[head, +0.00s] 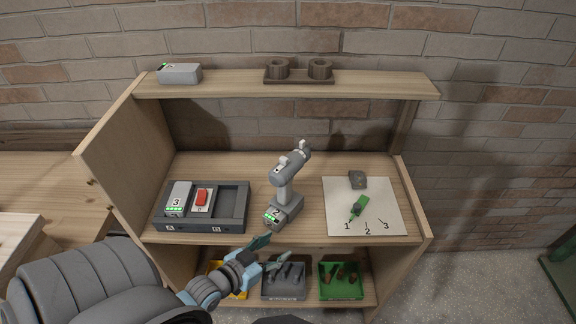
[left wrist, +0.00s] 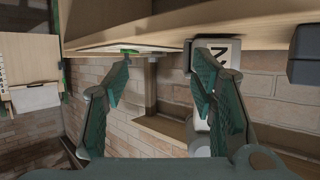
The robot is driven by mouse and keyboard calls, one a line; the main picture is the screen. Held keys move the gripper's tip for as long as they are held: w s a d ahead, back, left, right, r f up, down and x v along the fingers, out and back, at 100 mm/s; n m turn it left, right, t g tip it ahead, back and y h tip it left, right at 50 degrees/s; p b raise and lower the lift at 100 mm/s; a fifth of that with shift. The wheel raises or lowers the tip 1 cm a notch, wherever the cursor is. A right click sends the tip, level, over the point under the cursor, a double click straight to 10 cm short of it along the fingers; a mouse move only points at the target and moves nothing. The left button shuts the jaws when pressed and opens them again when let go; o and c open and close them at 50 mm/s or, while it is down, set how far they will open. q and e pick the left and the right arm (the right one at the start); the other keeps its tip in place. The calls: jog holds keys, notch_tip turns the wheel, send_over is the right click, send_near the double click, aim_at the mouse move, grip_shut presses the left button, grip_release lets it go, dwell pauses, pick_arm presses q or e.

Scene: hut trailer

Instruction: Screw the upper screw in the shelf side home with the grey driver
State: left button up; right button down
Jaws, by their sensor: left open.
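The grey driver (head: 288,180) stands upright on the shelf's middle board, on a battery base marked 2 with green lights (head: 278,214). My left gripper (head: 267,254) is open and empty at the board's front edge, just below and in front of the driver's base, apart from it. In the left wrist view, which looks upside down, the fingers (left wrist: 160,75) are spread, with the label 2 (left wrist: 222,50) behind the right finger. The shelf side (head: 125,160) stands at left; a small dark spot (head: 91,182) on it may be a screw, too small to tell. My right gripper is out of view.
A dark tray (head: 245,208) holds a battery marked 3 (head: 178,197) and a red-and-white item (head: 202,200). A white numbered sheet (head: 388,208) carries a green tool (head: 358,207) and grey block (head: 358,180). Yellow, grey (head: 284,292) and green bins (head: 341,291) sit below.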

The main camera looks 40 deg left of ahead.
aim_at(287, 184)
pick_arm(q)
jog(key=w+a+r+n+t+y, duration=0.1)
jog(key=a+r+t+y, duration=0.1)
jog(key=a+r+t, duration=0.35)
jog(key=shift+g, duration=0.55)
jog(key=w+b, duration=0.1)
jog(key=w, duration=0.3)
jog(key=w+a+r+b, duration=0.1)
jog(key=w+b, duration=0.1)
jog(key=w, duration=0.3)
jog(key=w+b, duration=0.1)
jog(key=w, duration=0.4)
jog(key=shift+a+r, duration=0.2)
jog(key=shift+a, duration=0.05)
jog(key=shift+w, duration=0.2)
jog(key=shift+s+r, duration=0.1)
jog(key=shift+r, duration=0.05)
grip_shut()
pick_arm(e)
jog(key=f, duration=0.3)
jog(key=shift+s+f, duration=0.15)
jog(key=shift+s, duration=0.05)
pick_arm(q)
jog(key=shift+r, duration=0.1)
